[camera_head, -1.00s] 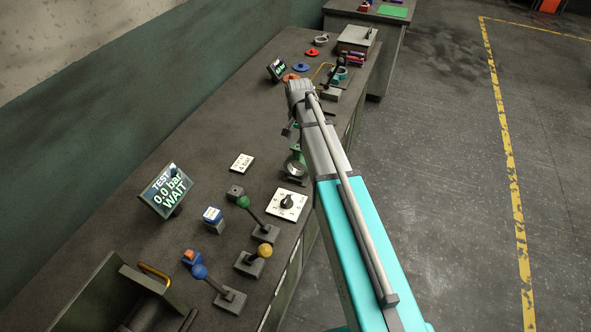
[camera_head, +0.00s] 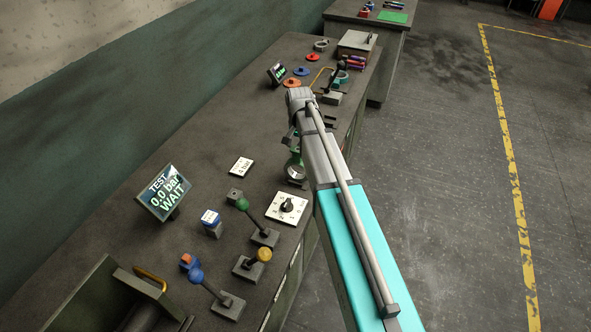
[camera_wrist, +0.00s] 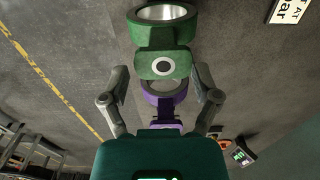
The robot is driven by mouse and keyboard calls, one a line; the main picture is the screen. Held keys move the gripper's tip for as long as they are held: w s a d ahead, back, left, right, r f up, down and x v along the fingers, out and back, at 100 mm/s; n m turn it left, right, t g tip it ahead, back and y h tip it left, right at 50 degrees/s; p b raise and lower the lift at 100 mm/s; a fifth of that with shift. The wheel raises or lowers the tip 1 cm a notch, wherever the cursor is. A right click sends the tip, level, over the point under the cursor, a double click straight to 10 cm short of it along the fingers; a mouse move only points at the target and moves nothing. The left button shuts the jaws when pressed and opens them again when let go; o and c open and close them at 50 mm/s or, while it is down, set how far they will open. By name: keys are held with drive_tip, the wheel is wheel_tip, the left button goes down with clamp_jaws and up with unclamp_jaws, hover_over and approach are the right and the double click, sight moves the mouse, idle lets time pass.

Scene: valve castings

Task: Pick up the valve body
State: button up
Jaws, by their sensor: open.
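The green valve body (camera_wrist: 162,65) is in the upper middle of the wrist view, with a round port facing me and a wide bright-lined ring opening above it. In the head view the green valve body (camera_head: 295,159) stands near the bench's right edge, partly hidden by my arm. My gripper (camera_wrist: 162,76) is open, one finger on each side of the green block, with a visible gap on both sides. Its depth relative to the block is hard to judge. In the head view my gripper (camera_head: 289,138) is small and mostly hidden, close to the valve body.
A purple ring-shaped part (camera_wrist: 163,98) shows between my fingers, below the green block. A white dial plate (camera_head: 286,208), levers and a test display (camera_head: 164,193) reading "0.0 bar WAIT" stand nearer on the bench. Coloured discs and a box (camera_head: 357,43) are farther back.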

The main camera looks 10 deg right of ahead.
drive_tip(key=shift+w+a+f+b, duration=0.1)
drive_tip(key=shift+f+b, duration=1)
drive_tip(key=shift+f, duration=0.15)
drive_tip(key=shift+w+f+b, duration=0.1)
drive_tip(key=shift+f+b, duration=1)
drive_tip(key=shift+f, duration=0.1)
drive_tip(key=shift+r, duration=0.1)
clamp_jaws()
